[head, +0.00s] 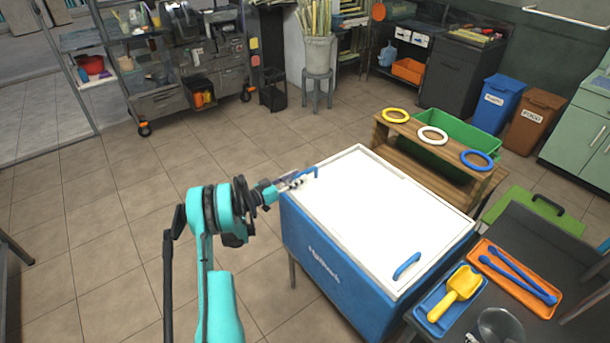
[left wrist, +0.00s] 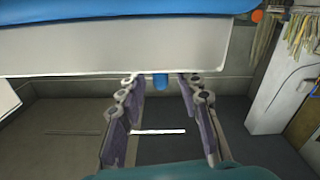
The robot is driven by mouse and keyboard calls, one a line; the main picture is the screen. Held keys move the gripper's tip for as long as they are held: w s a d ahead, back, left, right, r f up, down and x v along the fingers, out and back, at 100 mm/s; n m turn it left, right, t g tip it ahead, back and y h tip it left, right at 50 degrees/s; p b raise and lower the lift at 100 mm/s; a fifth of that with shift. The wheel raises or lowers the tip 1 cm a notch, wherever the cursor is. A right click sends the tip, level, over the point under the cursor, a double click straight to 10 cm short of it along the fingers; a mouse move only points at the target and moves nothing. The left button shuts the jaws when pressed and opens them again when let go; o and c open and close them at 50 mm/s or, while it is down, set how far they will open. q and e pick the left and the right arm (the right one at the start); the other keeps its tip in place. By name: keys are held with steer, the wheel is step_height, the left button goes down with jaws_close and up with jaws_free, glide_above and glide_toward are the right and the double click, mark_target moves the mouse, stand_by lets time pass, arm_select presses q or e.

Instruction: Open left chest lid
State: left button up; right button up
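A blue chest (head: 330,262) has a flat white lid (head: 375,215), which is closed. A blue left handle (head: 309,171) sits at the lid's far-left corner, and a blue right handle (head: 406,267) sits near its front edge. My left gripper (head: 296,181) is at the left handle, just beside the lid's left edge. In the left wrist view my left gripper (left wrist: 160,84) has its fingers spread, with a small blue piece (left wrist: 160,81), seemingly the handle, between their tips. I cannot tell whether they touch it. My right gripper is not in view.
A wooden rack (head: 410,135) with yellow, white and blue rings stands behind the chest. Floor left of the chest is clear.

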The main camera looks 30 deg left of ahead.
arm_select(q)
steer(key=shift+b+x, duration=0.35)
steer(key=shift+x, duration=1.4)
jaws_close()
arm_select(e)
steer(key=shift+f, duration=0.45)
